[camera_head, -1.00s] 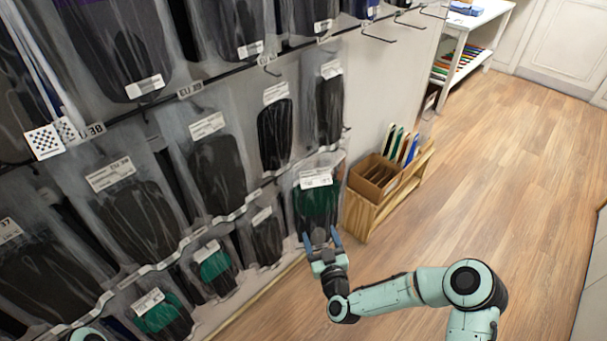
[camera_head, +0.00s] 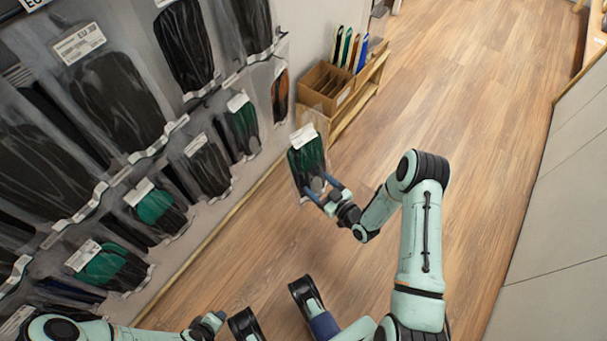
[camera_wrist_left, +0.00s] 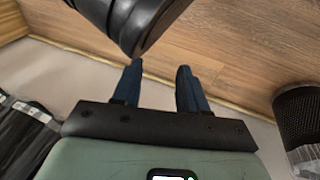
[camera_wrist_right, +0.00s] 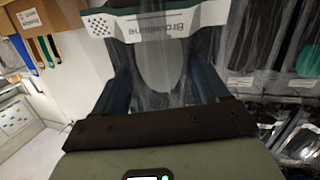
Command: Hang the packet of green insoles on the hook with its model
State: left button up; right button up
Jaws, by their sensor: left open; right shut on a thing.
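My right gripper (camera_head: 327,193) is shut on the lower end of a clear packet of dark green insoles (camera_head: 306,160). The packet stands upright above the floor, apart from the rack, with its white label at the top. In the right wrist view the packet (camera_wrist_right: 165,65) hangs between the fingers, its printed label (camera_wrist_right: 160,20) upside down. Packets with green insoles also hang on the wall rack, two at the lower left (camera_head: 155,206) (camera_head: 103,264) and one at the right (camera_head: 244,128). My left gripper (camera_wrist_left: 158,82) is open and empty in the left wrist view.
Packets of black insoles (camera_head: 115,95) fill much of the wall rack. A packet with orange-brown insoles (camera_head: 280,95) hangs at its right end. A wooden stand with a cardboard box (camera_head: 325,88) and coloured boards is beyond it. The wooden floor at right (camera_head: 470,110) is clear.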

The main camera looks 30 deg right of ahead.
jog(key=shift+s+d+f, duration=0.1)
jog(key=shift+d+f, duration=0.2)
jog(key=shift+f, duration=0.1)
jog(key=shift+w+a, duration=0.3)
jog(key=shift+w, duration=0.3)
pick_arm(q)
jog(key=shift+g, duration=0.5)
jog(key=shift+s+a+f+b, duration=0.15)
jog(key=shift+s+f+b, duration=0.25)
jog(key=shift+f, duration=0.25)
jog(key=shift+s+a+f+b, duration=0.2)
jog(key=shift+s+f+b, duration=0.15)
jog(key=shift+f, duration=0.3)
jog(key=shift+s+a+f+b, duration=0.15)
jog(key=shift+s+f+b, duration=0.25)
jog(key=shift+f, duration=0.25)
pick_arm(e)
jog(key=w+a, duration=0.2)
jog(key=w, duration=0.4)
jog(key=shift+a, duration=0.25)
